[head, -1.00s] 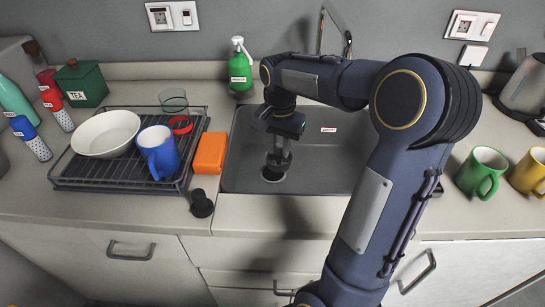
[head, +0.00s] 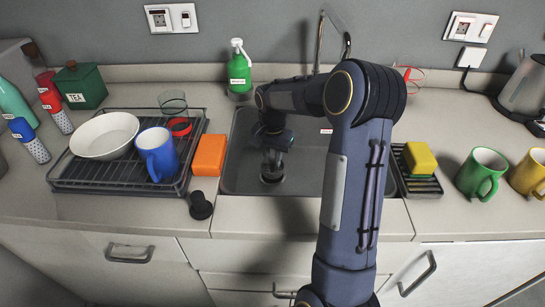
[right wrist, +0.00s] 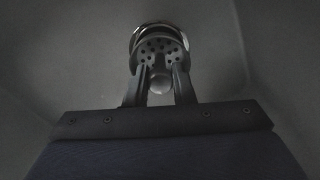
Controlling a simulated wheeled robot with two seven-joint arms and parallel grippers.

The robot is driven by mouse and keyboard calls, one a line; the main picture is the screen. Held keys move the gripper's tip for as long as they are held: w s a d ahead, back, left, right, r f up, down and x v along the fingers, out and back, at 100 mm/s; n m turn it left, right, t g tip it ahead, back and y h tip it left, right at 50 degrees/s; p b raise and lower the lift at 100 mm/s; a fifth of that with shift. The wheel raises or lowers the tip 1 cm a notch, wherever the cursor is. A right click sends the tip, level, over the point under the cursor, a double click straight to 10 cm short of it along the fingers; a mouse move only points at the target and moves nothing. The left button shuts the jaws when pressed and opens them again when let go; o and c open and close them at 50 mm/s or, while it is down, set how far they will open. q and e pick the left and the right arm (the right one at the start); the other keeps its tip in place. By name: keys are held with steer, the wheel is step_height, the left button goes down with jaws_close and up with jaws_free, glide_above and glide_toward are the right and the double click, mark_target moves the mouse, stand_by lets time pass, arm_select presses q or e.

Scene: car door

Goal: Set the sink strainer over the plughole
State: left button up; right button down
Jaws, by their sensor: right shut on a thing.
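In the right wrist view, the sink strainer (right wrist: 158,50) is a dark round disc with small holes and a paler rounded knob. The fingers of my right gripper (right wrist: 160,85) are shut on it. The plughole (right wrist: 162,27) shows as a shiny round rim just behind the strainer, mostly hidden by it. In the head view, my right gripper (head: 272,166) points down inside the grey sink (head: 238,165), close above its floor on the left side. I cannot tell whether the strainer touches the rim. My left gripper is not in view.
Left of the sink are an orange sponge (head: 209,155), a black stopper (head: 201,205) and a dish rack (head: 120,184) with a bowl and blue mug. A green bottle (head: 239,70) stands behind. Right are a yellow sponge (head: 420,157) and green mug (head: 482,174).

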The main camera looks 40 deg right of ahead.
mark_target(272, 156)
steer(key=shift+f, duration=0.3)
steer(key=c, duration=1.2)
jaws_free()
steer(key=shift+c, duration=0.2)
steer(key=shift+r, duration=0.1)
steer(key=shift+r, duration=0.25)
step_height(272, 156, up, 12)
steer(key=p, duration=0.1)
